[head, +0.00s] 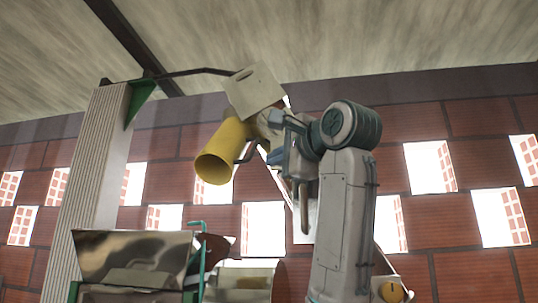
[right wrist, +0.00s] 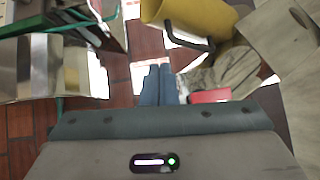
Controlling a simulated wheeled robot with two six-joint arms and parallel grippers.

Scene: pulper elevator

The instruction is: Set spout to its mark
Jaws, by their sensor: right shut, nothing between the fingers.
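The yellow spout (head: 220,152) is an open-ended tube, tilted with its mouth down and to the left. A dark bent handle (head: 247,153) sticks out of its side. The spout also shows at the top of the right wrist view (right wrist: 195,20), with its handle (right wrist: 190,43). My right gripper (head: 274,157) is beside the spout, to the right of the handle. Its blue fingers (right wrist: 158,84) are shut and empty, and look apart from the handle. I cannot make out a mark for certain. My left gripper is not in view.
A pale plate (head: 253,88) with a slot sits above the spout. A red patch (right wrist: 211,96) shows near the fingers. Below stand a shiny metal hopper (head: 133,257) and a green bent rod (head: 203,245). A ribbed pale column (head: 90,180) rises at left.

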